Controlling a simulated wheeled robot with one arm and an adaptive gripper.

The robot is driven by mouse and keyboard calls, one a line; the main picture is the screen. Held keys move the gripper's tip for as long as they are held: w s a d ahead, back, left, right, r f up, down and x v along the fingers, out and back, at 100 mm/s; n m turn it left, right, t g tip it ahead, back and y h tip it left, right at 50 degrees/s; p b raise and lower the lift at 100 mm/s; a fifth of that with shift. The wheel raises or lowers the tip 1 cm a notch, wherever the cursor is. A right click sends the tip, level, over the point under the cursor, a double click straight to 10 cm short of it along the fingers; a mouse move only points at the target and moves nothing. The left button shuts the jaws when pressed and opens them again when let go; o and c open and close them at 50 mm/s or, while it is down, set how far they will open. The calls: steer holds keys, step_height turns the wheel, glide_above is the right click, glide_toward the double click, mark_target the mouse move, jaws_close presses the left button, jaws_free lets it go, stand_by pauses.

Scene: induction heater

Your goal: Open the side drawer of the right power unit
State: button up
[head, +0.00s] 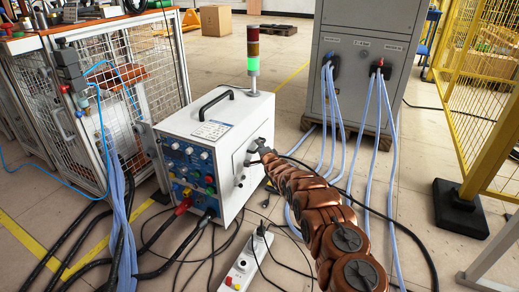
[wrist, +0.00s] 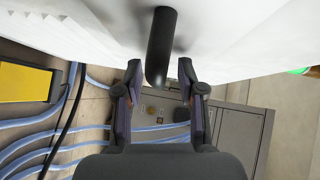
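A white power unit (head: 205,130) with a blue front panel of knobs stands on the floor in the head view. My gripper (head: 257,149) is at its right side face, where my arm partly hides the fittings. In the wrist view the white side face (wrist: 230,30) fills the top, and a dark rounded handle (wrist: 161,45) stands out from it. My gripper (wrist: 159,68) is open, with one finger on each side of the handle and gaps between. The drawer's outline cannot be made out clearly; no open drawer shows.
A grey cabinet (head: 362,62) with blue cables stands behind. A power strip (head: 246,262) and black cables lie on the floor near my arm. A wire-mesh cage (head: 110,90) stands left, a yellow fence (head: 480,110) right. A green-lit signal tower (head: 253,66) rises behind the unit.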

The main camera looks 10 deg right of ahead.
steer(key=shift+w+f, duration=0.15)
steer(key=shift+c, duration=0.3)
jaws_close()
stand_by(0.5)
